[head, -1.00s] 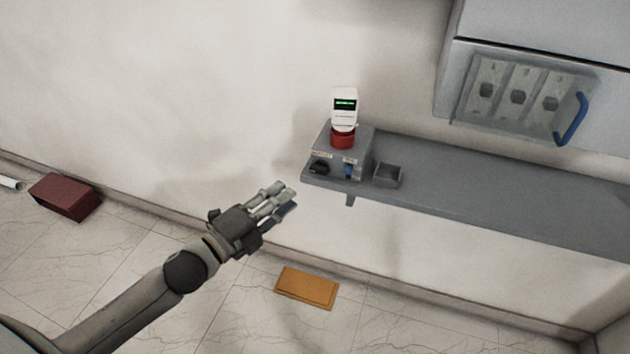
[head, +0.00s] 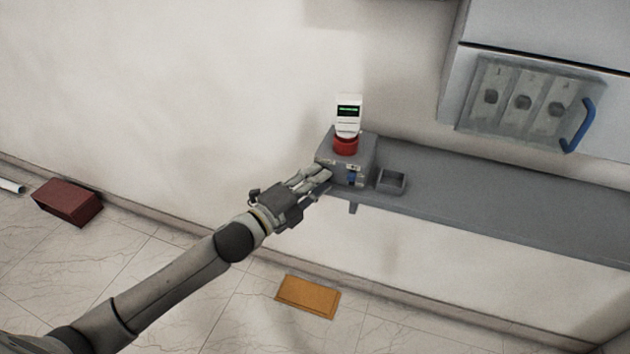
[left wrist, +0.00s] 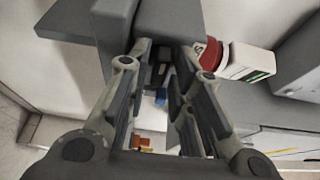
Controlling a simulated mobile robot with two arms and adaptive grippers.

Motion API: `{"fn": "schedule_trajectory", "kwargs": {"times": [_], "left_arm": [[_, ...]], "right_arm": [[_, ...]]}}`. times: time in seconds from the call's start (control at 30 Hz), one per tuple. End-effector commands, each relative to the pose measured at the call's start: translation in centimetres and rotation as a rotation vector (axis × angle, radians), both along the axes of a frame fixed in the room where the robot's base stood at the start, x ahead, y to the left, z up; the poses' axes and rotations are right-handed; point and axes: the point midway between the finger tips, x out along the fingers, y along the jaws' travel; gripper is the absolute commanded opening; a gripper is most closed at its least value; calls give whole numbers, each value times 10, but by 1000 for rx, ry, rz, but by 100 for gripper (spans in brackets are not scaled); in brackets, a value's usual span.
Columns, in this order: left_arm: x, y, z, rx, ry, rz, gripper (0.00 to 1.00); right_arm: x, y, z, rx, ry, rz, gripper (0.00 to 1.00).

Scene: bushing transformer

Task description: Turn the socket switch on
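A grey socket box (head: 357,152) stands on the left end of the grey shelf. A red-based white device with a lit green display (head: 347,116) sits on top of it. A small blue part (head: 351,178) shows on the box's front, and it also shows between the fingers in the left wrist view (left wrist: 161,97). My left gripper (head: 322,176) is at the left part of the box front and hides the black knob there in the head view. In the left wrist view its fingers (left wrist: 163,58) are apart, with dark detail between them. Contact is unclear. My right gripper is out of view.
A small open grey tray (head: 391,181) is right of the box on the shelf (head: 480,205). A cabinet with a clear cover and blue handle (head: 580,126) is above right. A brown box (head: 68,202) and an orange block (head: 308,296) lie on the floor.

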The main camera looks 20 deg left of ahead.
Motion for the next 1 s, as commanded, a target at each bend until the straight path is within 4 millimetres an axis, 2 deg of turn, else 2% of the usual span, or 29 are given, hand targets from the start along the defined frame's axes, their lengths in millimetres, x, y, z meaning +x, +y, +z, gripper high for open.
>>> {"fn": "schedule_trajectory", "kwargs": {"times": [0.17, 0.33, 0.37, 0.67, 0.87, 1.0], "left_arm": [[0, 0, 0, 0, 1, 0, 21], [0, 0, 0, 0, 0, 0, 1], [0, 0, 0, 0, 0, 0, 0], [0, 0, 1, 21, 0, 0, 0], [0, 0, 5, 103, -1, 1, 0], [0, 0, 8, 203, -3, -1, 0]], "right_arm": [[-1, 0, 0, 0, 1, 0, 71], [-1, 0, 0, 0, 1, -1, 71], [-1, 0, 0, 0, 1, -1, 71], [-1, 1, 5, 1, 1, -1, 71], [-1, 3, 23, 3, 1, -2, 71], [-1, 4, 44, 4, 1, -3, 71]]}}
